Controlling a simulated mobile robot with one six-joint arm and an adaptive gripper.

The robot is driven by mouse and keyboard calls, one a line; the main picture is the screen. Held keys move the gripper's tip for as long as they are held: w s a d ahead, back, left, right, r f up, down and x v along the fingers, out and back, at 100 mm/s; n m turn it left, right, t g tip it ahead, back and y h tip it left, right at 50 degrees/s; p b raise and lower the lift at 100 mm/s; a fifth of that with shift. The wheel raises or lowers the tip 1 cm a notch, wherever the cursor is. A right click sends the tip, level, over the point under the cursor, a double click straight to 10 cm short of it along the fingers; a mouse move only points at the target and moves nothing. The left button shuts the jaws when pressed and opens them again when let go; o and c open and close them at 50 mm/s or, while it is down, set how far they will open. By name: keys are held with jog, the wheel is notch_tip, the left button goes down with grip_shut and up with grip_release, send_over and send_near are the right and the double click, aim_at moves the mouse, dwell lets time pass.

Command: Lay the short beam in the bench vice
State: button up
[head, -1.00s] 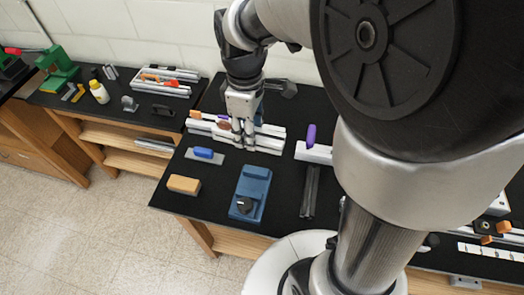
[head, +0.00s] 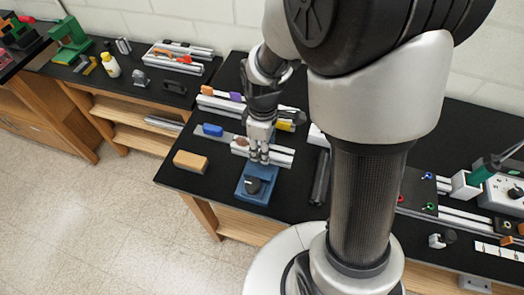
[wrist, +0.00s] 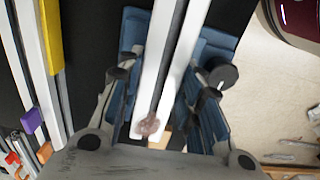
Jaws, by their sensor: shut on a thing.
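My gripper (head: 259,160) is shut on the short beam (head: 282,158), a white slotted bar with a brown patch near one end. In the wrist view the short beam (wrist: 180,45) runs lengthwise between my two fingers. The bench vice (head: 254,190) is blue with a dark round knob, on the black bench top directly below the gripper. In the wrist view blue parts of the vice (wrist: 215,45) show on both sides of the beam. The beam is over the vice; whether it touches the vice I cannot tell.
Behind the vice lies a long white rail (head: 218,102) with orange, purple and yellow pieces. A blue block (head: 212,130) and a tan block (head: 190,161) stand to the left. A dark bar (head: 320,178) lies right of the vice. The bench's front edge is close.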

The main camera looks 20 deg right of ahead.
jog(key=shift+f+b, duration=0.3)
jog(key=shift+f, duration=1.25)
jog(key=shift+f, duration=0.1)
jog(key=shift+f+b, duration=0.5)
jog(key=o, duration=1.2)
jog(key=shift+o, duration=0.2)
